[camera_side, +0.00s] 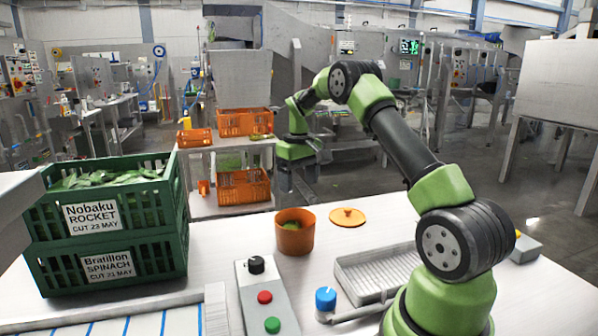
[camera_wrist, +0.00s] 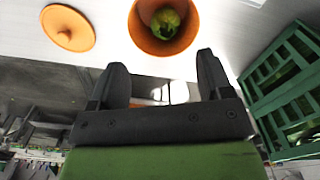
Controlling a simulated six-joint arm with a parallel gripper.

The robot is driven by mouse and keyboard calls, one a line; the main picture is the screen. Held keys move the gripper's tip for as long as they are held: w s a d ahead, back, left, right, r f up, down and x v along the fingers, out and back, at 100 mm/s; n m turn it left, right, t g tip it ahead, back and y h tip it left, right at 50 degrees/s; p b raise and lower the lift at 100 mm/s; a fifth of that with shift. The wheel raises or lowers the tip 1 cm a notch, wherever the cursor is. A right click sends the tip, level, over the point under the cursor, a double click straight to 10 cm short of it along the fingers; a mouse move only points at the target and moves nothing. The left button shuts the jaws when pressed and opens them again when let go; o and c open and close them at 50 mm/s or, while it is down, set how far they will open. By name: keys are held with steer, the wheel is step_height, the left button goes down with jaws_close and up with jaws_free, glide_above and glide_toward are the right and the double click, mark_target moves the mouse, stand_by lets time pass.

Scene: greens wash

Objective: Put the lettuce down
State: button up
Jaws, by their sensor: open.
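The green lettuce (camera_side: 291,225) sits inside the round orange pot (camera_side: 294,242) on the pale worktop. In the wrist view the lettuce (camera_wrist: 166,22) shows within the pot (camera_wrist: 146,42), its lower part hidden by the pot wall. My gripper (camera_wrist: 161,72) is open, with its two dark fingers apart and nothing between them. The pot's opening lies beyond the fingertips in the wrist view. In the side view my wrist is behind the pot, and the fingers cannot be made out.
An orange lid (camera_side: 347,216) lies beside the pot. Green crates (camera_side: 110,263) of leaves stand at the left. A control box (camera_side: 266,298) with buttons, a blue-knobbed tap (camera_side: 326,299) and a shallow metal tray (camera_side: 352,285) are in front. Orange crates (camera_side: 243,122) stand on shelves behind.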

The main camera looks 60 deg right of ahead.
steer(key=s+a+r+t, duration=0.2)
steer(key=a+r, duration=0.6)
steer(key=s+a+r+t, duration=0.1)
steer(key=s+a+r, duration=0.1)
steer(key=a+r, duration=0.55)
steer(key=s+a+f+t+y, duration=0.1)
steer(key=s+a+t, duration=0.3)
steer(key=s+a, duration=0.8)
steer(key=shift+s+y, duration=0.5)
steer(key=shift+s, duration=0.65)
